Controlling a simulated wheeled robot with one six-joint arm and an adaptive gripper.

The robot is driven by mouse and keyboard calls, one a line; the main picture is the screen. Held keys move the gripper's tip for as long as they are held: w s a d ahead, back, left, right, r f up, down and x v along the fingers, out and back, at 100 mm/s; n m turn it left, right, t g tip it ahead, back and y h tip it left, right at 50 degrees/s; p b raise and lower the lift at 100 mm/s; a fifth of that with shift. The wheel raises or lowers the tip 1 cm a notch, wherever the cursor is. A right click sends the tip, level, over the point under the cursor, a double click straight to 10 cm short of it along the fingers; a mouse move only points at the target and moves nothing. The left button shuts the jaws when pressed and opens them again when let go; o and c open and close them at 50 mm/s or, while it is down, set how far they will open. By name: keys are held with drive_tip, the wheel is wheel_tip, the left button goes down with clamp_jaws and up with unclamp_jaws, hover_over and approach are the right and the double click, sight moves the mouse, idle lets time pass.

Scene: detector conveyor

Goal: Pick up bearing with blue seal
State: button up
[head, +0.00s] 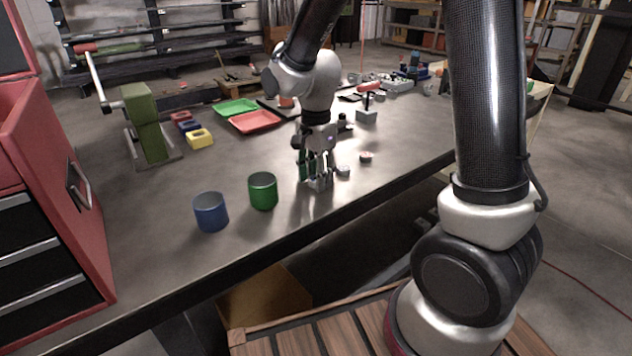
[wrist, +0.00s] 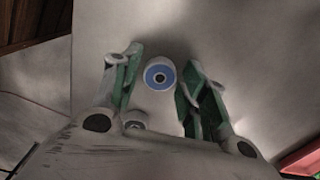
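The bearing with the blue seal (wrist: 150,77) is a small light ring with a blue face and a dark centre. In the wrist view it lies between the tips of my gripper (wrist: 163,68). The fingers are spread, with a gap on the left and the right finger close to the ring; contact cannot be told. In the head view my gripper (head: 318,184) points down, low over the table. Small bearings (head: 343,170) and (head: 366,157) lie right of it; their seal colours are too small to tell.
A green cup (head: 263,191) and a blue cup (head: 211,212) stand left of my gripper on the workbench (head: 150,235). A red tray (head: 255,122) and a green tray (head: 235,107) lie behind. A green press (head: 146,122) stands at left.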

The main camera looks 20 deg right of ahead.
drive_tip(key=c, duration=0.6)
drive_tip(key=shift+c, duration=0.2)
wheel_tip(320, 180, up, 10)
idle(0.8)
